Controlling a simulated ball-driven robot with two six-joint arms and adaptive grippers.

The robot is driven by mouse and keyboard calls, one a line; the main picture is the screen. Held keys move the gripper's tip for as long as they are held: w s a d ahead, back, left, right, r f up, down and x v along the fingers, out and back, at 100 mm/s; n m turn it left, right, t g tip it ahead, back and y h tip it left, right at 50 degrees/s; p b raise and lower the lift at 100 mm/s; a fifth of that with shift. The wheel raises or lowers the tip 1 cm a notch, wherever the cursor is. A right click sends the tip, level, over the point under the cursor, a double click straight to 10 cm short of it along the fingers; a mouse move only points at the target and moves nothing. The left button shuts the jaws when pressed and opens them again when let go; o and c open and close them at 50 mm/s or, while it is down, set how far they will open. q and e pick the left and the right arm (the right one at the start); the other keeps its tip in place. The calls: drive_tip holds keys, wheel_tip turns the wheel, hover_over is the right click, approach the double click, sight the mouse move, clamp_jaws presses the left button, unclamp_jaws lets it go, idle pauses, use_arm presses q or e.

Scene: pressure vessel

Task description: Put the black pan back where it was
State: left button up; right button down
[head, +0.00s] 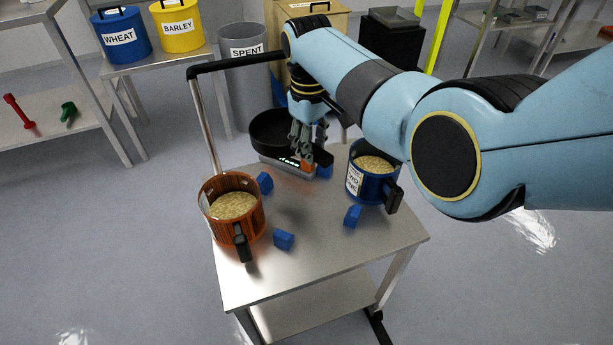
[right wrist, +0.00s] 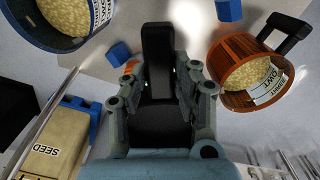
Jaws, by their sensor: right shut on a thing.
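The black pan (head: 272,130) is at the back of the cart top, over a small scale (head: 283,166) with a lit display. I cannot tell whether it rests on the scale or hangs just above it. My right gripper (head: 306,142) points down at the pan's right side and is shut on its black handle. In the right wrist view the handle (right wrist: 158,45) stands out between the fingers (right wrist: 163,88), with the dark pan body (right wrist: 160,135) below. The fingers hide part of the pan. My left gripper is not in view.
A copper mug of grain (head: 233,207) stands at the cart's left, a blue mug of grain (head: 371,178) at its right. Several blue blocks (head: 284,239) lie between them. The cart's front (head: 320,270) is clear. A metal push handle (head: 205,125) rises at the back left.

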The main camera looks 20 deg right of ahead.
drive_tip(key=s+f+m+p, duration=0.2)
drive_tip(key=s+f+m, duration=0.25)
drive_tip(key=s, duration=0.55)
drive_tip(key=b, duration=0.7)
hover_over(322, 237)
wheel_tip(322, 237, down, 7)
wheel_tip(322, 237, down, 4)
drive_tip(key=b, duration=0.4)
drive_tip(key=shift+f+b, duration=0.1)
drive_tip(key=shift+b, duration=0.25)
drive_tip(key=shift+r, duration=0.2)
drive_tip(key=c, duration=1)
unclamp_jaws()
drive_tip(key=shift+f, duration=0.15)
drive_tip(key=shift+c, duration=0.2)
